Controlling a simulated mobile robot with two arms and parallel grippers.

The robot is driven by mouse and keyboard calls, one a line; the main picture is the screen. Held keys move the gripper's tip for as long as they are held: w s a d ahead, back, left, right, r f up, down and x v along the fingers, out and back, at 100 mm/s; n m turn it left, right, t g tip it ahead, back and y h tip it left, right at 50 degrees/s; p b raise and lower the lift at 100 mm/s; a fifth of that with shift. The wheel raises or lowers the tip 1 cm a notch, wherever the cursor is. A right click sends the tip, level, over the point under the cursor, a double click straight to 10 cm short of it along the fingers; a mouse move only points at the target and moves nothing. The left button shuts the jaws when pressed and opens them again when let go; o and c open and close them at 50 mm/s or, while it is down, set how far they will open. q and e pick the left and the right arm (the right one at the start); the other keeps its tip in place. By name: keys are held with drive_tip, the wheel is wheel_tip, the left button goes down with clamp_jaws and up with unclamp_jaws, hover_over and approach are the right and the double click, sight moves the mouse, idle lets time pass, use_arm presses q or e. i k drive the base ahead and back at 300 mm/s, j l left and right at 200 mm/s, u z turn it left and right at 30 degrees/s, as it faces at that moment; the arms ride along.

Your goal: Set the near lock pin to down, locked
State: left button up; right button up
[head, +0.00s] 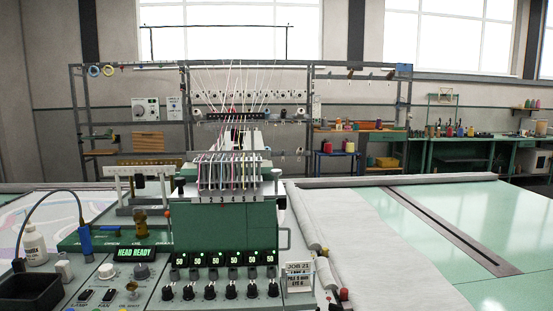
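I cannot surely make out the near lock pin or whether it is up or down. The green tufting head (222,229) stands in the middle of the head view, with several coloured threads running down to its numbered front. A small red-topped part (344,295) shows at the bottom edge, right of the head and beside the rolled white cloth (308,222). I cannot tell what this part is. Neither of my grippers is in view.
The console (150,287) has several black knobs and a "HEAD READY" display (134,253). A black tray (28,291) and white bottle (34,243) stand at the left. White cloth (385,240) covers part of the green table (485,212) at right. Shelves and a workbench line the back wall.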

sight(275, 174)
drive_tip(key=i+j+z, duration=0.15)
drive_tip(key=i+j, duration=0.15)
drive_tip(key=i+j+z, duration=0.15)
drive_tip(key=i+j, duration=0.15)
drive_tip(key=j, duration=0.25)
drive_tip(key=i+j+z, duration=0.1)
drive_tip(key=i+j, duration=0.2)
drive_tip(key=j, duration=0.2)
